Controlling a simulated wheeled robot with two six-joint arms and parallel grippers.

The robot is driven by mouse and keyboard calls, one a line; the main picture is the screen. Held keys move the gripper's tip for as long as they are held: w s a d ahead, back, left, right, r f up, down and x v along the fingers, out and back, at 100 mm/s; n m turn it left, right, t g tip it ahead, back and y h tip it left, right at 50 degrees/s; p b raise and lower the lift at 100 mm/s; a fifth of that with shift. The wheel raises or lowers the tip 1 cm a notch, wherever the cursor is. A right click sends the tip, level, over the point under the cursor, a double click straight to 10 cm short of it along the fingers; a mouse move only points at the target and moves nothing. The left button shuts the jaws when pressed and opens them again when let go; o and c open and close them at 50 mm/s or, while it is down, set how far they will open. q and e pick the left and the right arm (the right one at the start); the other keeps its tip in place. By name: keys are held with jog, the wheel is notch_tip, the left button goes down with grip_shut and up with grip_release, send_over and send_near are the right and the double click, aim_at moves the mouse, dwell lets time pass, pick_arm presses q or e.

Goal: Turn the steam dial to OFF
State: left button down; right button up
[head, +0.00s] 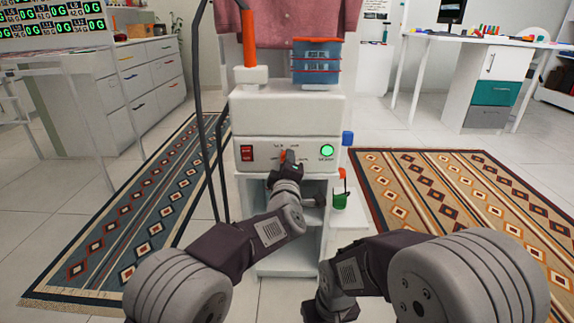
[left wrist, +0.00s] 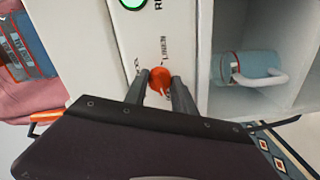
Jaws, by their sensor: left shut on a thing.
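The steam dial is an orange knob (left wrist: 160,79) on the white front panel of the steamer cabinet (head: 265,110). In the left wrist view small printed labels surround it, and one near its top reads like LINEN. Where its pointer stands is hard to tell. My left gripper (head: 289,157) reaches the panel, and its two fingers (left wrist: 160,84) are closed on either side of the dial. In the head view the gripper hides most of the knob. My right gripper (head: 325,308) hangs low at the bottom of the picture, its jaws unclear.
A red switch (head: 246,153) and a round green light (head: 327,151) flank the dial. Below are open compartments, one with a light blue mug (left wrist: 258,67). A blue container (head: 316,62) and orange handle (head: 249,40) stand on top.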

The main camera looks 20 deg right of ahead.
dwell(0.5)
pick_arm(q)
jog(key=c, duration=1)
grip_release()
jog(key=shift+c, duration=0.2)
